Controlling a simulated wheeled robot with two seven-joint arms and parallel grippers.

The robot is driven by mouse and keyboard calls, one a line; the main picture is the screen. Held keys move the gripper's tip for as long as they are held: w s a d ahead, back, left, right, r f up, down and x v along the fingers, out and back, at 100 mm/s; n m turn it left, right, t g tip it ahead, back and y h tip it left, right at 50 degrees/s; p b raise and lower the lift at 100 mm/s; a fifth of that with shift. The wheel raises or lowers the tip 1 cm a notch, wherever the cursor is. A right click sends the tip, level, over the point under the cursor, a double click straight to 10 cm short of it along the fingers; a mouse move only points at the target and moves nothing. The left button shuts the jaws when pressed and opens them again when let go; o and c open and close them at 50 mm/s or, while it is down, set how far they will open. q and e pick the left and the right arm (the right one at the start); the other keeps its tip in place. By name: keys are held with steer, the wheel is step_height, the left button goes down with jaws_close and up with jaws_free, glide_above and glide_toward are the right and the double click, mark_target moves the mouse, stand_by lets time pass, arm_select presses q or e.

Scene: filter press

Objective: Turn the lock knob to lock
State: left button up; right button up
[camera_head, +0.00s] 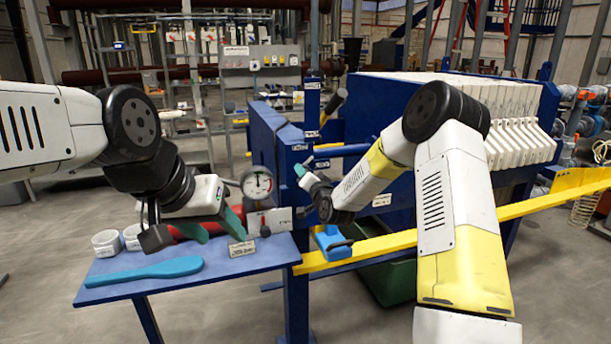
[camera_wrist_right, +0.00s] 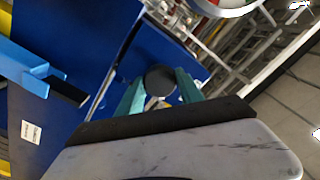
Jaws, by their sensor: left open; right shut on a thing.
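The knob, a dark round piece (camera_wrist_right: 160,80), sits between the two teal fingers of my right gripper (camera_wrist_right: 160,92) in the right wrist view. The fingers are shut on it, one on each side. In the head view my right gripper (camera_head: 311,168) is at the blue upright post of the press, and the knob is hidden there or too small to make out. My left gripper (camera_head: 212,228) is open and empty above the blue side table, its teal fingers spread near the pressure gauge box (camera_head: 284,219).
White filter plates (camera_head: 520,140) stand behind my right arm.

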steer(key=shift+m, duration=3.8)
steer(key=shift+f, duration=0.1)
steer(key=o, duration=1.4)
steer(key=shift+v, duration=3.95)
